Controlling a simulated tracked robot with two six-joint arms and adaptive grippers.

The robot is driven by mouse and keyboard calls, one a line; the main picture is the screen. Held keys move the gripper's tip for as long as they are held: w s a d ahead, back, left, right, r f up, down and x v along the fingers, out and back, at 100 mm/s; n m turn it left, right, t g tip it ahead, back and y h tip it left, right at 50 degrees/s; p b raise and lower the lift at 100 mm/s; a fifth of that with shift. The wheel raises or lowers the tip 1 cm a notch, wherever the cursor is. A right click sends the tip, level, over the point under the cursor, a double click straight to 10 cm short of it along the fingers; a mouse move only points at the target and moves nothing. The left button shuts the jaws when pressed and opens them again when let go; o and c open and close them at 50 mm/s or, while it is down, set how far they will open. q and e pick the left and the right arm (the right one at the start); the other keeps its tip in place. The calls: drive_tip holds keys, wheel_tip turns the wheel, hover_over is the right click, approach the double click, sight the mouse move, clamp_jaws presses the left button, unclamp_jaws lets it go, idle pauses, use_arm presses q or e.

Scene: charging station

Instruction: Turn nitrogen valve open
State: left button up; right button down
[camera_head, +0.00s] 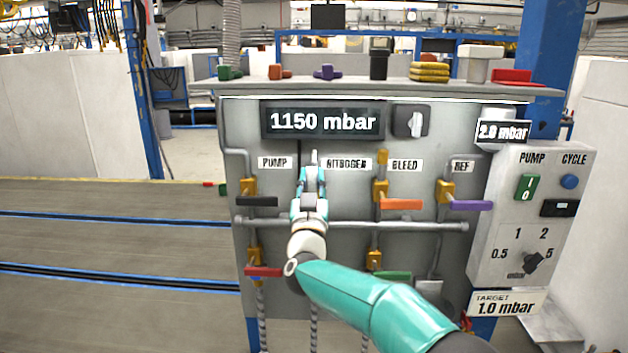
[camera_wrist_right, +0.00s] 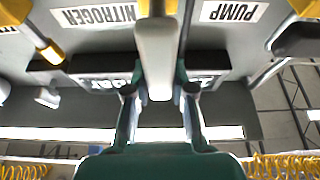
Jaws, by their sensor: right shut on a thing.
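The grey panel (camera_head: 345,205) carries several coloured valve levers under labels. My right gripper (camera_head: 313,175) is at the panel below and between the PUMP label (camera_head: 275,162) and the NITROGEN label (camera_head: 347,162). A pale lever (camera_wrist_right: 158,55), seemingly the nitrogen valve handle, lies between its fingers in the wrist view, and the fingers (camera_wrist_right: 158,95) are shut on it. In the head view only a small pale tip (camera_head: 314,156) shows above the gripper. The valve body is hidden behind the gripper and arm. My left gripper is not in view.
The black pump lever (camera_head: 257,201) is close left of my gripper. An orange lever (camera_head: 402,204) and purple lever (camera_head: 470,205) are to the right. A horizontal rail (camera_head: 400,225) crosses the panel. The display (camera_head: 323,121) reads 1150 mbar. A control box (camera_head: 530,215) stands right.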

drive_tip(key=shift+a+f, duration=0.2)
drive_tip(key=shift+f, duration=0.3)
drive_tip(key=c, duration=1)
unclamp_jaws()
drive_tip(key=shift+r, duration=0.15)
drive_tip(key=shift+o, duration=0.2)
drive_tip(key=shift+d+r, duration=0.1)
drive_tip(key=shift+r, duration=0.05)
drive_tip(key=v, duration=1.2)
drive_tip(key=shift+d, duration=0.15)
